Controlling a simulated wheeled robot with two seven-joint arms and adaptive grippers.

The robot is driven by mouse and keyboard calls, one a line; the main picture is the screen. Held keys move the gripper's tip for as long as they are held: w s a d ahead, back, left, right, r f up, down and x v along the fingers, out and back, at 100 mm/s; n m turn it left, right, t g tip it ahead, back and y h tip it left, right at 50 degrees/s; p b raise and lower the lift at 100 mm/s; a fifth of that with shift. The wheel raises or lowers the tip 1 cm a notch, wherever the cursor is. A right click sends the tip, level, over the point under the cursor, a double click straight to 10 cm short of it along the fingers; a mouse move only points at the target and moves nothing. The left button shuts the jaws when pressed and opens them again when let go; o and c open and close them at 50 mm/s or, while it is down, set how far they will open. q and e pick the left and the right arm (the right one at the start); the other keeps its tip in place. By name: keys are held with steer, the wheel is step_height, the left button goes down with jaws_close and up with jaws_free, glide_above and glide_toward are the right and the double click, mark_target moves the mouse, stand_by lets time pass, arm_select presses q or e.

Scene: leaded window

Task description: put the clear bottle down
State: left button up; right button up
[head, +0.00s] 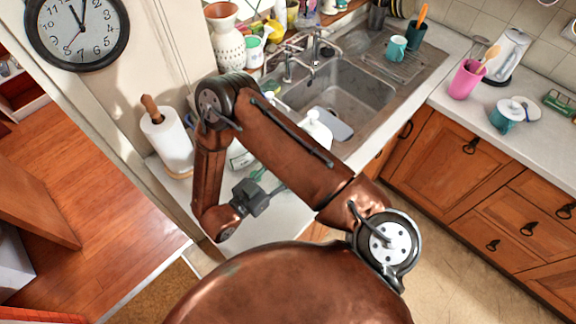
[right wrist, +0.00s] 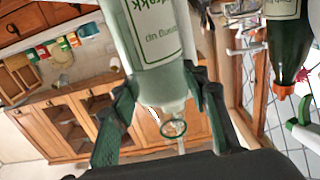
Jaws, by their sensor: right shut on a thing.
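The clear bottle (right wrist: 150,35) fills the top middle of the right wrist view. In the head view this gripper (head: 268,192) is small and sits low over the near counter, beneath my copper upper arm. I cannot make out the bottle clearly there, and whether its base touches anything is hidden. My left gripper is not in view.
A dark green bottle (right wrist: 285,45) with an orange cap is to the right in the wrist view. In the head view, a paper towel roll (head: 166,140) stands left of the arm and a white dispenser (head: 317,130) right of it, by the sink (head: 350,85).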

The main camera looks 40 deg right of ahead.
steer(key=shift+a, duration=0.1)
steer(key=o, duration=1.1)
steer(key=a, duration=0.8)
steer(key=s+a, duration=0.1)
steer(key=a, duration=0.3)
steer(key=shift+r+b, duration=0.1)
steer(key=shift+b, duration=0.3)
